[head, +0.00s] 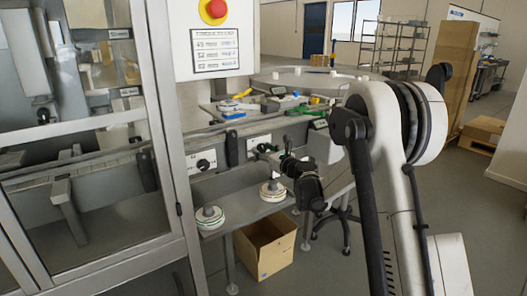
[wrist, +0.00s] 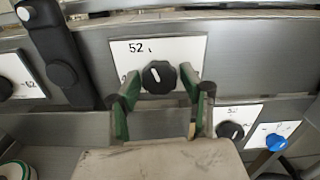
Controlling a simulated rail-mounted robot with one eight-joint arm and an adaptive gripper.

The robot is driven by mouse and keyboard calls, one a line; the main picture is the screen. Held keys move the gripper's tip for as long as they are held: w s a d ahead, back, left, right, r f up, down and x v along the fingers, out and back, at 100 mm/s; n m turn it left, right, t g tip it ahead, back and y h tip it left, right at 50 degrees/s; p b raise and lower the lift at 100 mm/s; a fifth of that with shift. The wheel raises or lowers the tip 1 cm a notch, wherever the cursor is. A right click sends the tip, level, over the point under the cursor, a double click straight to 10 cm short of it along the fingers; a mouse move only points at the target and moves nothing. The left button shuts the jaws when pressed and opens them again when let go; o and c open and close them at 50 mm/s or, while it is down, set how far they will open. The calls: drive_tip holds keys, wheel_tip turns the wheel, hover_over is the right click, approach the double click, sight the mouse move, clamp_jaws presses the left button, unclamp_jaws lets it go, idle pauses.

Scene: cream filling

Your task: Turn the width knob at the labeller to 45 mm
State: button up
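A round black knob (wrist: 159,77) with a white pointer line sits on a white plate (wrist: 186,49) marked "52" in the wrist view. Its pointer tilts up and slightly left; the other plate marks are covered or too small to read. My gripper (wrist: 160,84) has green-padded fingers, one on each side of this knob, with small gaps appearing between pads and knob. Whether either pad touches is unclear. In the head view my gripper (head: 270,150) reaches the machine's front panel, and the plate (head: 258,141) is partly hidden behind it.
Another black knob (wrist: 5,88) is at left on a plate marked "62", beyond a dark upright bracket (wrist: 62,50). At lower right are a black knob (wrist: 230,131) and a blue knob (wrist: 276,142).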

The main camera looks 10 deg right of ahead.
drive_tip(key=c, duration=0.8)
drive_tip(key=shift+n, duration=0.3)
drive_tip(key=n, duration=0.3)
drive_tip(key=shift+n, duration=0.4)
drive_tip(key=n, duration=0.4)
drive_tip(key=shift+d, duration=0.1)
drive_tip(key=n, duration=0.4)
drive_tip(key=shift+r+n, duration=0.1)
drive_tip(key=shift+n, duration=2.1)
